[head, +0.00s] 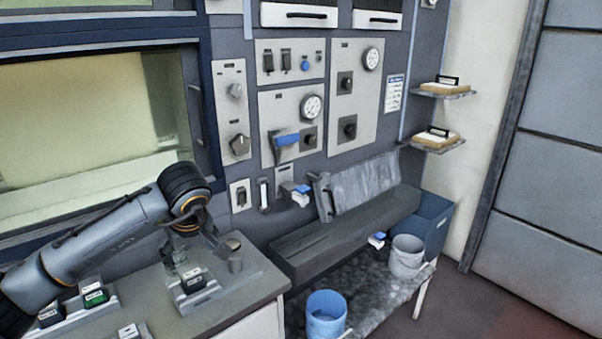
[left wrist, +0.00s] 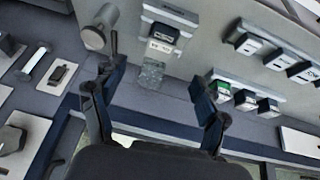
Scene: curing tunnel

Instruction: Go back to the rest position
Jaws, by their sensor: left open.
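My left arm comes in from the left of the head view, its wrist bent down over the counter (head: 255,303). My left gripper (left wrist: 158,62) is open in the left wrist view, its two dark fingers spread with nothing held. It hangs above a metal fixture (head: 236,278) on the counter. A black block with a white label (head: 193,282) sits in this fixture and also shows beyond the fingers in the wrist view (left wrist: 162,38). My right gripper is not in view.
A rack with several labelled blocks, one with a green label (head: 95,297), stands left on the counter. A wall panel (head: 295,125) with gauges and switches rises behind. A sloped grey trough (head: 345,230), blue bucket (head: 326,312) and grey bucket (head: 407,256) are on the right.

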